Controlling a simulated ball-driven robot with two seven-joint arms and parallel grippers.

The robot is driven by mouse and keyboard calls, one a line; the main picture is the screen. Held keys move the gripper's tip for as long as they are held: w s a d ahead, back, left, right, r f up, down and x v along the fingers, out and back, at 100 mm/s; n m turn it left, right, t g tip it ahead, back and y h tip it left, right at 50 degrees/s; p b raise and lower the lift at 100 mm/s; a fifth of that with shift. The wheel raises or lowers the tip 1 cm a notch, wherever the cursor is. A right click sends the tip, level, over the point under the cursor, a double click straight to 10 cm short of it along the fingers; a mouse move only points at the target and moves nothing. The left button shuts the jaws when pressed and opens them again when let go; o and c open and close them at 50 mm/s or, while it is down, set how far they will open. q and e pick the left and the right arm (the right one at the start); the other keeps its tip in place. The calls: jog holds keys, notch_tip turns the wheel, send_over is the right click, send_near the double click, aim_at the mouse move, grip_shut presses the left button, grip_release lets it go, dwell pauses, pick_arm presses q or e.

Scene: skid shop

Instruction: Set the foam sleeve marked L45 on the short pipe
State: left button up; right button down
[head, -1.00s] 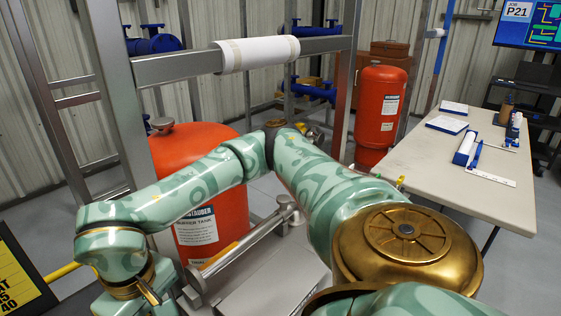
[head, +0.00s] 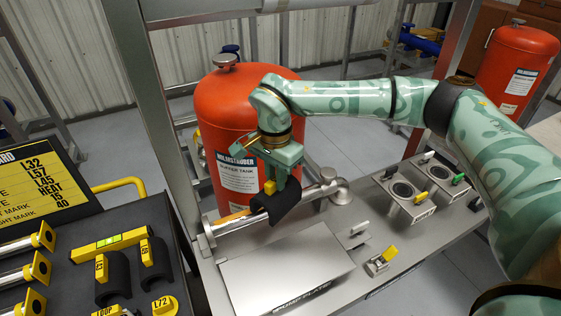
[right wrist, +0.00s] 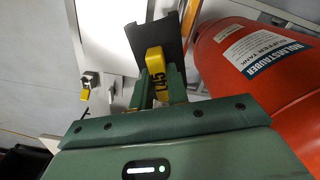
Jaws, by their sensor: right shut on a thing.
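My right gripper (head: 280,178) is shut on the yellow tab of a black foam sleeve (head: 284,203). In the right wrist view the tab between the fingers (right wrist: 158,90) reads L45, and the dark sleeve (right wrist: 150,42) sticks out beyond it. In the head view the sleeve is at the short pipe (head: 318,192), covering part of its middle. Bare metal shows on its right, and an orange-marked stretch shows on its left. I cannot tell whether it is fully down on the pipe or just above it. My left gripper is out of view.
The red buffer tank (head: 228,110) stands close behind the pipe. A pump plate cover (head: 285,272) and small valves (head: 380,262) lie in front and right. At left, a dark tray (head: 65,238) holds other black sleeves (head: 112,275). A sign board (head: 35,180) stands behind it.

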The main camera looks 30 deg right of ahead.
jog(key=w+m, duration=0.1)
jog(key=w+d+m, duration=0.1)
jog(key=w+m, duration=0.1)
jog(key=m, duration=0.1)
jog(key=shift+w+d+f, duration=0.1)
jog(key=shift+w+d, duration=0.1)
jog(key=shift+d, duration=0.1)
jog(key=shift+w+d+f+m, duration=0.1)
jog(key=shift+w+m, duration=0.15)
jog(key=shift+m, duration=0.15)
jog(key=shift+d+f+b, duration=0.1)
jog(key=shift+f+b, duration=0.3)
notch_tip(320, 180, down, 4)
jog(key=b, duration=0.3)
jog(key=shift+r, duration=0.1)
jog(key=shift+r, duration=0.1)
jog(key=shift+p, duration=0.3)
